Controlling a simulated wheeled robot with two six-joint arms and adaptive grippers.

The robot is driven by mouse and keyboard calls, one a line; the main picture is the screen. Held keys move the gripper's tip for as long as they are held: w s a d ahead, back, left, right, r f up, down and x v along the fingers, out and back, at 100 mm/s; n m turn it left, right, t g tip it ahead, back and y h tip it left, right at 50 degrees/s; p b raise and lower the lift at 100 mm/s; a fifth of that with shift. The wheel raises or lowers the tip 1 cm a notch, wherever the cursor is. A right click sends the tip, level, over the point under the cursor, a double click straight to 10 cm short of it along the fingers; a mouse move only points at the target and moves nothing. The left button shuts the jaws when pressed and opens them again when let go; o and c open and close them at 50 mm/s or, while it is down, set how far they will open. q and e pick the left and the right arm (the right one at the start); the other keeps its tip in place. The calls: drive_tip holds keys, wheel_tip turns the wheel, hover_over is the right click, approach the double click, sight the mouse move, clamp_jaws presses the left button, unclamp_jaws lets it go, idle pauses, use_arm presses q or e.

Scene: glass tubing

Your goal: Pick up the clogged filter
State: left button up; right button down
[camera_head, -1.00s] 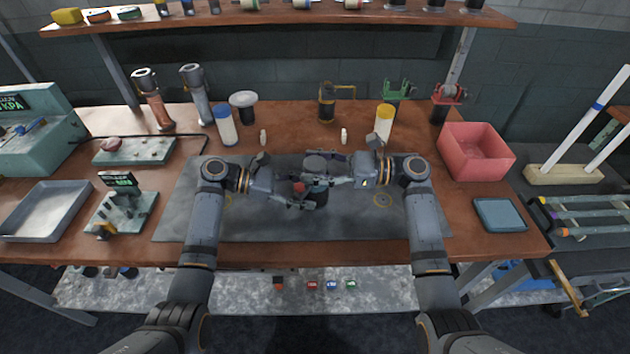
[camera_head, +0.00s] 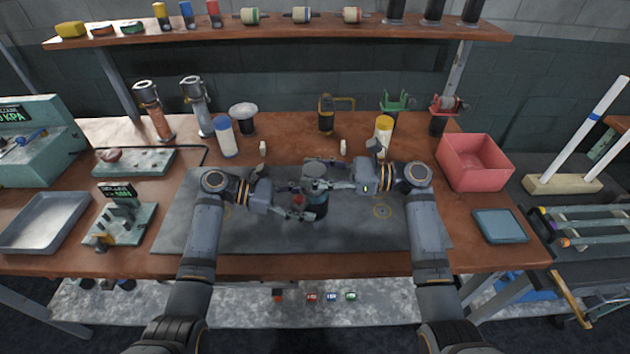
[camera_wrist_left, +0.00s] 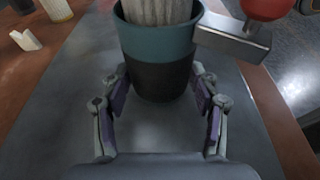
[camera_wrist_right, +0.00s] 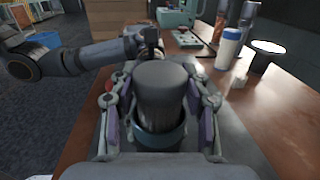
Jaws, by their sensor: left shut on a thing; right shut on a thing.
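The filter (camera_head: 314,168) has a dark grey cap and pale pleats. It stands upright, partly out of a dark housing (camera_head: 320,210) with a teal upper band. My right gripper (camera_head: 322,185) is shut on the filter, with its fingers on either side below the cap, as the right wrist view (camera_wrist_right: 163,80) shows. My left gripper (camera_head: 308,216) is shut on the housing lower down. In the left wrist view the housing (camera_wrist_left: 160,75) sits between its fingers, with pleats rising from the rim. The filter's lower end is hidden inside the housing.
A red-knobbed metal arm (camera_wrist_left: 235,38) juts from the housing side. The grey mat (camera_head: 260,235) beneath is otherwise mostly clear. A pink bin (camera_head: 475,165) and blue tray (camera_head: 500,226) stand right. A metal tray (camera_head: 45,222) lies left. White bottles (camera_head: 224,138) stand behind.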

use_arm(q)
drive_tip(key=o, duration=0.9)
drive_tip(key=shift+o, duration=0.2)
use_arm(e)
wheel_tip(320, 180, up, 16)
drive_tip(key=shift+r, duration=0.15)
use_arm(q)
drive_tip(key=v, duration=1.2)
